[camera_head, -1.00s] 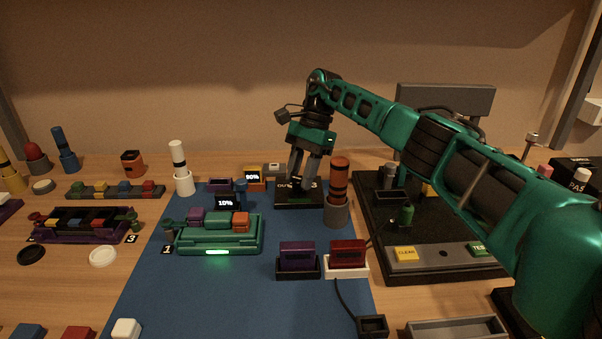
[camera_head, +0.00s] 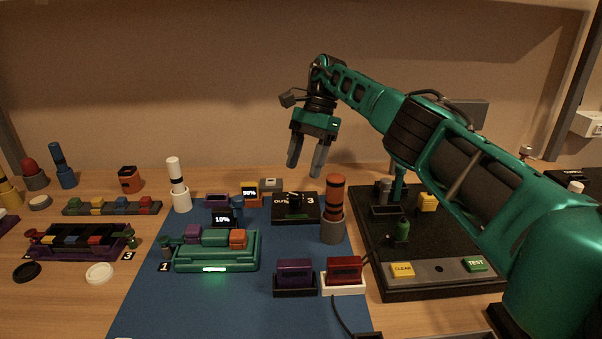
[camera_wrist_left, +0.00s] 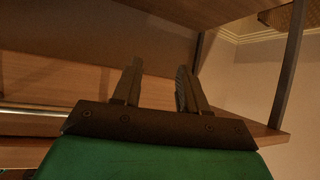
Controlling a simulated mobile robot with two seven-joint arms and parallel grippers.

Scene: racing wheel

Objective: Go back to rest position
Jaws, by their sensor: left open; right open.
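My right gripper (camera_head: 306,166) is open and empty in the head view. It hangs in the air with its fingers pointing down, above and behind the black block (camera_head: 282,212) marked with a 3. My right arm reaches in from the right side over the black test board. My left gripper (camera_wrist_left: 158,88) shows only in the left wrist view. It is open, with nothing between its fingers, and faces shelf boards and a wall.
A green lit device (camera_head: 215,262) stands on the blue mat (camera_head: 170,310). Purple (camera_head: 295,280) and red (camera_head: 344,272) blocks sit in holders at the mat's front. An orange-and-black cylinder (camera_head: 335,195) stands near the gripper. The black board (camera_head: 440,270) carries CLEAR and TEST buttons.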

